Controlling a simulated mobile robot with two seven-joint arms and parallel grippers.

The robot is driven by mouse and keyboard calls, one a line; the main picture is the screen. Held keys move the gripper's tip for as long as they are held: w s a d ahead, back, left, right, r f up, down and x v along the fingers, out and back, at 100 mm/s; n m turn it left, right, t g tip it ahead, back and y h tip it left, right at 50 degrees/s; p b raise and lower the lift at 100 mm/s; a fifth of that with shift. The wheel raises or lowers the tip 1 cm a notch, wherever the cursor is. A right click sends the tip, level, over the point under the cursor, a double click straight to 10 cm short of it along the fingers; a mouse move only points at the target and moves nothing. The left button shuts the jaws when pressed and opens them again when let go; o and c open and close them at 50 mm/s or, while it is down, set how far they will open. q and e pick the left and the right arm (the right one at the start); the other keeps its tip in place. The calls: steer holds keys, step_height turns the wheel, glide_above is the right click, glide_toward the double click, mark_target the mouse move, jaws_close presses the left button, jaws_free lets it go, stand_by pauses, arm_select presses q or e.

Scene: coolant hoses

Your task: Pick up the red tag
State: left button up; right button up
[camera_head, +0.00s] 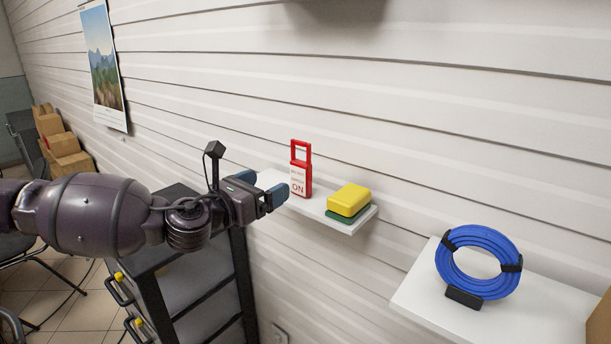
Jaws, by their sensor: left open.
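The red tag (301,168) stands upright on a small white wall shelf (345,226). It has a loop-shaped top and a white label with red print that includes "ON". My left gripper (262,187) comes in from the left and is open, with its blue-tipped fingers just to the left of the tag. The gripper looks apart from the tag, though the exact gap is hard to tell. Nothing shows between its fingers. My right gripper is not in view.
A yellow and green sponge-like block (348,200) lies right of the tag on the same shelf. A blue coiled hose (480,262) stands on another white shelf (420,292) at right. A dark cabinet (195,275) stands below my left arm. Cardboard boxes (62,145) are far left.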

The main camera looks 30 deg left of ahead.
mark_target(298, 168)
arm_select(q)
steer(key=shift+w+d+b, duration=0.15)
steer(key=shift+w+b, duration=0.05)
steer(key=shift+w, duration=1.2)
steer(key=shift+w+d+b, duration=0.1)
steer(key=shift+w+b, duration=0.05)
steer(key=shift+w, duration=1.25)
steer(key=shift+w+d+r, duration=0.15)
steer(key=shift+w+d, duration=0.1)
steer(key=shift+w, duration=0.6)
steer(key=shift+w+d+r, duration=0.15)
steer(key=shift+w+d, duration=0.1)
steer(key=shift+w, duration=0.6)
steer(key=shift+w+f, duration=0.1)
steer(key=shift+w, duration=0.75)
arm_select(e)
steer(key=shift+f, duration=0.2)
